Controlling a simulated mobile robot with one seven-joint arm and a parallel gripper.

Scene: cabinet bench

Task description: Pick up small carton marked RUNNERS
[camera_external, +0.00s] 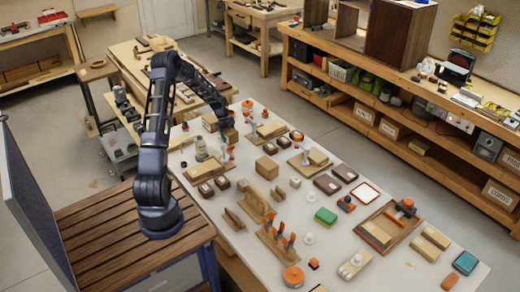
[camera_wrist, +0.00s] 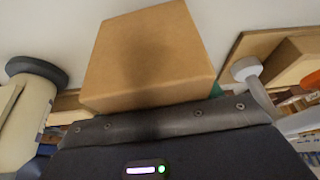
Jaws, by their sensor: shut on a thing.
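My gripper (camera_external: 224,122) is at the far left part of the white bench, at the end of my dark arm. It is shut on a small plain brown carton (camera_external: 231,136). In the wrist view the carton (camera_wrist: 150,55) fills the middle, just beyond the dark gripper edge. No lettering shows on its visible faces, so I cannot read RUNNERS on it. The fingertips are hidden, and I cannot tell whether the carton is clear of the bench. Another brown carton (camera_external: 267,167) stands on the bench nearer the middle.
A pale cylindrical object with a dark top (camera_wrist: 28,95) is close left of the carton. A white-and-orange upright tool (camera_wrist: 250,75) and wooden board stand close right. The white bench (camera_external: 335,235) holds many blocks, dark boxes and tools. Labelled cartons (camera_external: 500,194) sit on the right-hand shelf.

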